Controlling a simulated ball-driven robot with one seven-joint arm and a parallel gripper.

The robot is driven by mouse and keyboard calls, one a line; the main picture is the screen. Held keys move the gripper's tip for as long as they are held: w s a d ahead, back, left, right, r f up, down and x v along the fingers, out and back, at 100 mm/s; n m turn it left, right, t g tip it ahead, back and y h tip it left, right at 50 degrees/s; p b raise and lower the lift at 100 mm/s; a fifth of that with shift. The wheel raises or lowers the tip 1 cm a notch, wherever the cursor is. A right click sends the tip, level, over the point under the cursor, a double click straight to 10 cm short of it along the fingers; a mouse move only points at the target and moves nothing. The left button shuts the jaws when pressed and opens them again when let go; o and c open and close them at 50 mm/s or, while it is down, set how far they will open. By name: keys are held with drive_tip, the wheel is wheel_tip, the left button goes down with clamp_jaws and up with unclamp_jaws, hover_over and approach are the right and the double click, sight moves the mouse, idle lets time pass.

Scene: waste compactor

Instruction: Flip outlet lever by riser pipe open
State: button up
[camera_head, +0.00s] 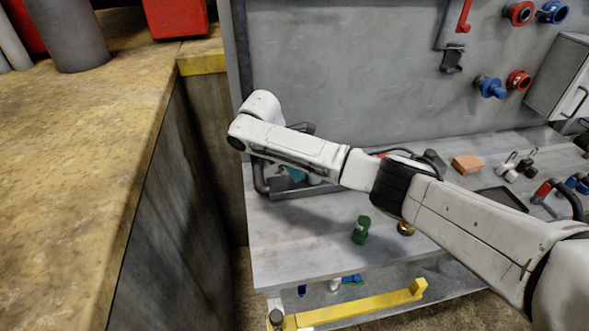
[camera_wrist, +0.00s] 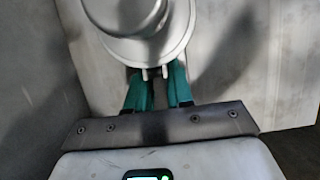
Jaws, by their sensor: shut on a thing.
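My gripper (camera_wrist: 157,84) has teal fingers that reach up to a grey round metal fitting (camera_wrist: 128,20) with a wide flange in the wrist view. The fingers are shut on a narrow part just below the flange, which I take to be the outlet lever; it is mostly hidden between them. Two small pale prongs (camera_wrist: 155,73) show at the fingertips. In the head view a bit of teal of my gripper (camera_head: 295,174) shows below my forearm, by a dark bent pipe (camera_head: 260,180) at the bench's left end. The lever is hidden there.
The grey bench (camera_head: 300,235) holds a green fitting (camera_head: 361,230), a brass piece (camera_head: 405,228) and an orange block (camera_head: 466,164). Red and blue valves (camera_head: 519,13) are on the wall panel (camera_head: 340,60). A yellow-brown counter (camera_head: 90,130) stands at left, with a narrow gap before the bench.

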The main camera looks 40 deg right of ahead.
clamp_jaws()
drive_tip(key=shift+r, duration=0.1)
drive_tip(key=shift+a+r+t+y+p, duration=0.15)
drive_tip(key=shift+t+y+p, duration=0.35)
drive_tip(key=shift+y+p, duration=0.5)
drive_tip(key=shift+w+a+r+t+y+p, duration=0.1)
drive_tip(key=shift+r+t+y+p, duration=0.05)
drive_tip(key=shift+t+y+p, duration=0.55)
drive_tip(key=shift+w+a+r+t+y+p, duration=0.15)
drive_tip(key=shift+t+y+p, duration=0.35)
drive_tip(key=shift+y+p, duration=0.4)
drive_tip(key=shift+d, duration=0.1)
drive_tip(key=o, duration=0.5)
unclamp_jaws()
drive_tip(key=shift+o, duration=0.2)
